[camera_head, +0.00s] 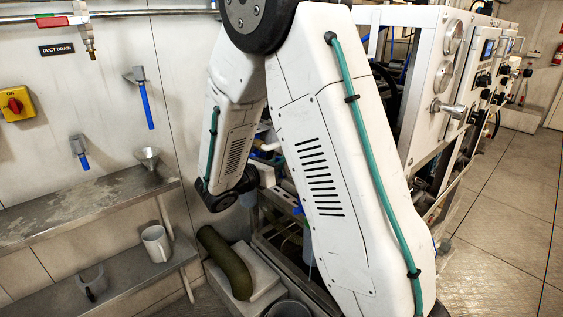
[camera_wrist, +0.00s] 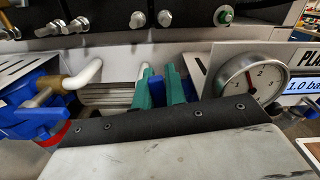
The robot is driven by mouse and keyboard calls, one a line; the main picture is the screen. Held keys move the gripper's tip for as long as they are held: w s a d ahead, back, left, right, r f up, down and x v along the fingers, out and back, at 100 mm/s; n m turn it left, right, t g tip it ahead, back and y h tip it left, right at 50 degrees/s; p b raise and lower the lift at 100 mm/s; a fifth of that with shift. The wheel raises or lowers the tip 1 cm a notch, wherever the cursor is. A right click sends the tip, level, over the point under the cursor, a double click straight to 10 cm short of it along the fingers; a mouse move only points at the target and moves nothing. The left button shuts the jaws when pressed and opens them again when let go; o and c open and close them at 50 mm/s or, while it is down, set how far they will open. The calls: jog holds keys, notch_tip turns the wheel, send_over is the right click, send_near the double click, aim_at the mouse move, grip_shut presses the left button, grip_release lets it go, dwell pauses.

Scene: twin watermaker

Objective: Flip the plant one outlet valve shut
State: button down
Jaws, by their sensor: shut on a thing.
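My gripper (camera_wrist: 160,78) shows in the wrist view as two green fingers beyond the dark edge of my wrist. The fingers are close together, shut on a narrow blue part (camera_wrist: 157,90) that looks like a valve handle. Most of that part is hidden by the fingers and my wrist, so I cannot tell how far it is turned. No label on this valve is readable. In the head view my arm hides the gripper and the valve.
In the wrist view, a round gauge (camera_wrist: 252,79) and a lit display (camera_wrist: 303,86) stand close on the right. A blue fitting (camera_wrist: 32,112) with a white pipe (camera_wrist: 84,76) is on the left. In the head view, a shelf (camera_head: 75,211) lies left and open floor (camera_head: 507,205) right.

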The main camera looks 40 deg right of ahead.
jog(key=shift+s+m, duration=0.35)
jog(key=shift+m, duration=0.75)
jog(key=c, duration=1.4)
grip_release()
jog(key=shift+a, duration=0.1)
jog(key=shift+c, duration=0.2)
